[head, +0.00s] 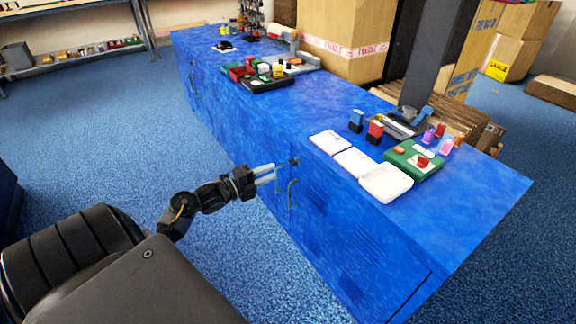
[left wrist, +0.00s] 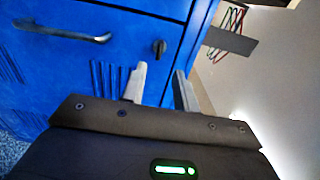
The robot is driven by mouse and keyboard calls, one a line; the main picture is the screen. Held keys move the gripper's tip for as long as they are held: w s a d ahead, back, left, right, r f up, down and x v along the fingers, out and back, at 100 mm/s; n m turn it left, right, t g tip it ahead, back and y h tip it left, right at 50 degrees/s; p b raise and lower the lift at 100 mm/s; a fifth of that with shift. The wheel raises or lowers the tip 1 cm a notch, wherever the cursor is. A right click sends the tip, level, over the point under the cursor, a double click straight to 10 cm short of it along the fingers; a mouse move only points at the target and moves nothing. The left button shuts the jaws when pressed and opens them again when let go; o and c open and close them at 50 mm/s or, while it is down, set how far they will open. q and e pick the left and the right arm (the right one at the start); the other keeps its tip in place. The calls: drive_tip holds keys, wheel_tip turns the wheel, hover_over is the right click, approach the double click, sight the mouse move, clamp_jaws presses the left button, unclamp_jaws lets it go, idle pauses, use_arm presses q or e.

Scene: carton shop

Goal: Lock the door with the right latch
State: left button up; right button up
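The blue cabinet (head: 235,135) has a louvred door (head: 340,240) that looks closed. A small dark latch (head: 294,161) sits near the door's upper edge, above a metal handle (head: 291,193). In the left wrist view the dark latch (left wrist: 159,46) and the grey bar handle (left wrist: 62,32) show on the blue front. My left gripper (head: 273,174) is open and empty in front of the cabinet, just left of the latch and apart from it. In the left wrist view its two pale fingertips (left wrist: 160,72) are spread, with the latch beyond the gap. My right gripper is not in view.
The cabinet top holds white pads (head: 354,162), a green tray (head: 413,160), stamps (head: 375,131) and a dark tray (head: 265,82). Cartons (head: 345,30) stand behind it. Blue floor (head: 110,115) left of the cabinet is clear.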

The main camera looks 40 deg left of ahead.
sight(290, 163)
use_arm(q)
drive_tip(key=x, duration=0.8)
clamp_jaws()
